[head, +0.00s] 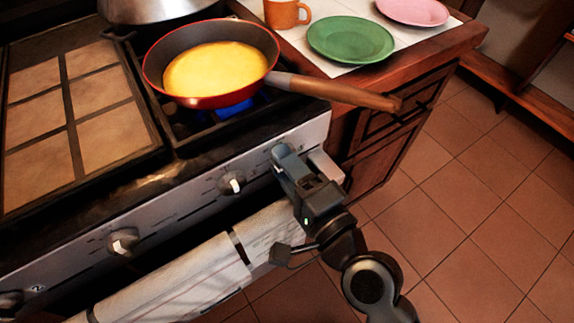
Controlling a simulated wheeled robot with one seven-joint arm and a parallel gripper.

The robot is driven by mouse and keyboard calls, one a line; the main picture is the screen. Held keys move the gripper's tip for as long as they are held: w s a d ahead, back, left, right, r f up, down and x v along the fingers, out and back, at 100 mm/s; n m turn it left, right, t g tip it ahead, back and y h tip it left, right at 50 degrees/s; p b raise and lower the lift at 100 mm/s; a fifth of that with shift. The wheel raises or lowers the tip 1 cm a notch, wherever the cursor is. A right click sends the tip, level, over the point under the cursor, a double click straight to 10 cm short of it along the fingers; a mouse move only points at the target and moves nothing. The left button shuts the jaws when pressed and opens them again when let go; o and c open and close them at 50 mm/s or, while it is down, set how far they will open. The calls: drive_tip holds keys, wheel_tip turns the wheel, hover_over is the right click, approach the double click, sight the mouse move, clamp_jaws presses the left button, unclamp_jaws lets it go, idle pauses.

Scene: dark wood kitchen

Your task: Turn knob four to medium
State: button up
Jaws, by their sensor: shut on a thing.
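The stove's front panel (185,208) carries a row of knobs. Three of them stand clear of my gripper: one near the middle (232,182), one further left (122,241) and one at the lower left edge (9,301). My gripper (281,158) is at the right end of the panel, shut on the rightmost knob, knob four. Its fingers hide most of that knob, so its pointer and setting cannot be read. A blue flame (236,107) burns on the burner behind it, under a red frying pan (151,80).
The pan holds yellow food (215,69), and its wooden handle (345,93) sticks out to the right above my gripper. A towel (185,277) hangs below the panel. A green plate (350,39), pink plate (413,10) and orange mug (284,14) stand on the counter.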

drive_tip(key=o, duration=1)
drive_tip(key=shift+o, duration=0.2)
drive_tip(key=shift+s+d+f, duration=0.15)
drive_tip(key=shift+s+d, duration=0.1)
drive_tip(key=shift+s, duration=0.2)
drive_tip(key=b+v, duration=0.2)
drive_tip(key=v, duration=0.5)
drive_tip(key=s+d+f+n+h+p, duration=0.2)
drive_tip(key=s+d+h, duration=0.2)
drive_tip(key=s+d, duration=0.3)
drive_tip(key=s+d+r+n+h+p, duration=0.1)
drive_tip(key=s+d+r+n+h, duration=0.1)
drive_tip(key=s, duration=0.3)
drive_tip(key=s+d+r+n+h+p, duration=0.1)
drive_tip(key=s+d+r+n+h, duration=0.1)
drive_tip(key=s+d+r+n, duration=0.1)
drive_tip(key=s+d+r+n+h+p, duration=0.1)
drive_tip(key=s+d+r+n+h, duration=0.1)
drive_tip(key=s, duration=0.6)
drive_tip(key=d+r+n, duration=0.1)
drive_tip(key=d+n, duration=0.1)
drive_tip(key=d, duration=0.1)
drive_tip(key=shift+s+d+r, duration=0.2)
drive_tip(key=shift+s+d, duration=0.05)
drive_tip(key=shift+d, duration=0.05)
